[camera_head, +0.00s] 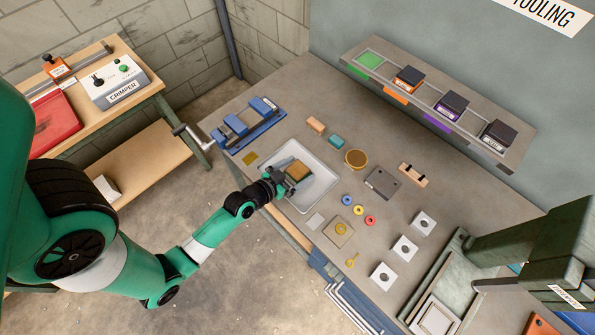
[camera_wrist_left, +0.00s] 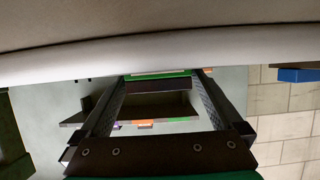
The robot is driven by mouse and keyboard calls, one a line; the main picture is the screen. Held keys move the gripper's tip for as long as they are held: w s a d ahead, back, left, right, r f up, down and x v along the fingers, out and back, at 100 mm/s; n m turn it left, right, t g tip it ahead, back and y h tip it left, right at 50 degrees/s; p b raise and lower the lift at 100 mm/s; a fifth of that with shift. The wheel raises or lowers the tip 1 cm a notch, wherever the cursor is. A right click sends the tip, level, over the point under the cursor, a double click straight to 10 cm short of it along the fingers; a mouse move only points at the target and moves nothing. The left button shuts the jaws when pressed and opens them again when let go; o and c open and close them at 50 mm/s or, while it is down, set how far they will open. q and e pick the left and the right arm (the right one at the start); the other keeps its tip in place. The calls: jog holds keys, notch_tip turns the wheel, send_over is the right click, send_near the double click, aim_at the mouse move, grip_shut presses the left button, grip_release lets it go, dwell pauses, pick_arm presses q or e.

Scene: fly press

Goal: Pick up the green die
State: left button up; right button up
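In the head view my left gripper (camera_head: 287,183) reaches over the near side of the pale tray (camera_head: 319,187). At its fingertips is a block (camera_head: 300,170) with a tan-brown top, partly hidden by the gripper. In the left wrist view a dark block with a green strip, which I take to be the green die (camera_wrist_left: 158,77), spans the gap between the fingertips, both fingers against its ends. Whether it is clear of the tray is hard to see. The green-marked place (camera_head: 369,61) on the shelf is empty. My right gripper is not in view.
A blue vise (camera_head: 248,123) stands left of the tray. Orange, purple and grey dies sit on the shelf (camera_head: 440,90) behind. Small blocks, coloured rings and white square pieces lie right of the tray. The press (camera_head: 520,245) stands at the right.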

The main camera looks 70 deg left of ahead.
aim_at(297, 171)
pick_arm(q)
grip_shut()
jog(key=shift+r, duration=0.1)
dwell(0.4)
jog(key=shift+r, duration=0.4)
jog(key=r+p, duration=0.2)
jog(key=r, duration=0.1)
jog(key=shift+s+d+r, duration=0.15)
jog(key=shift+s+d, duration=0.05)
jog(key=s+d+r, duration=0.9)
jog(key=s, duration=0.1)
